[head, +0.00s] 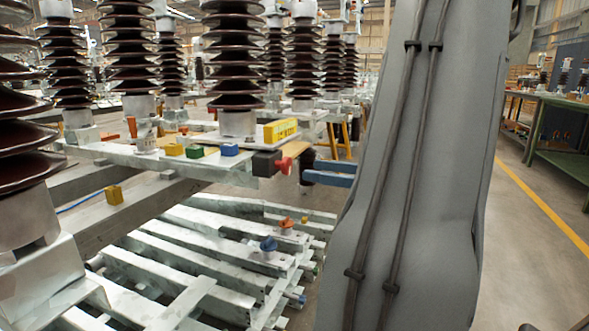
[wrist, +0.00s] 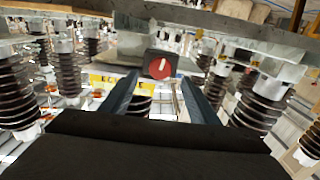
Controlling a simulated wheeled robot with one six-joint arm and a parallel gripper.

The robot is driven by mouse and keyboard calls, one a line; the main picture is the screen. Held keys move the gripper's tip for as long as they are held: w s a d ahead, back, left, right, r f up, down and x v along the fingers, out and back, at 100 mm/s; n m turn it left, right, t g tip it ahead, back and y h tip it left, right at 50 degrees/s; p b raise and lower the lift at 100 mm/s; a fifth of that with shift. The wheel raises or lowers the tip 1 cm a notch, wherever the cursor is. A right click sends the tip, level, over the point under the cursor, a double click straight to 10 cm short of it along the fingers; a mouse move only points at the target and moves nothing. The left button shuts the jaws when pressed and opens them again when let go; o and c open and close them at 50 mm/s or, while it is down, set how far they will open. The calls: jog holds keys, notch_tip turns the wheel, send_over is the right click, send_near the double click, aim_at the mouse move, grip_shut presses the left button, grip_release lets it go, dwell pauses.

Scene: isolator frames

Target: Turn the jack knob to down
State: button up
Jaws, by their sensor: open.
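The red knob (head: 284,164) sits on a dark square block at the right end of the pale metal beam in the head view. In the wrist view the red knob (wrist: 160,66) is a round dial on a black square plate, with a short white mark close to upright, slightly tilted. My gripper (head: 311,171) is open, its two blue fingers pointing left at the knob from a short distance. In the wrist view my gripper (wrist: 160,78) has one finger on each side of the knob, with nothing held. Whether the fingertips reach past its face is unclear.
A yellow labelled box (head: 280,130) sits on the beam just behind the knob. Small blue (head: 229,150) and yellow blocks lie along the beam. Tall brown insulators (head: 235,60) crowd the left. Below is a slatted metal frame with a blue knob (head: 268,244) and an orange knob (head: 286,223).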

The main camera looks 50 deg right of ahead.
aim_at(290, 167)
jog(key=x, duration=0.7)
jog(key=shift+b, duration=0.35)
jog(key=shift+c, duration=0.2)
jog(key=c, duration=1)
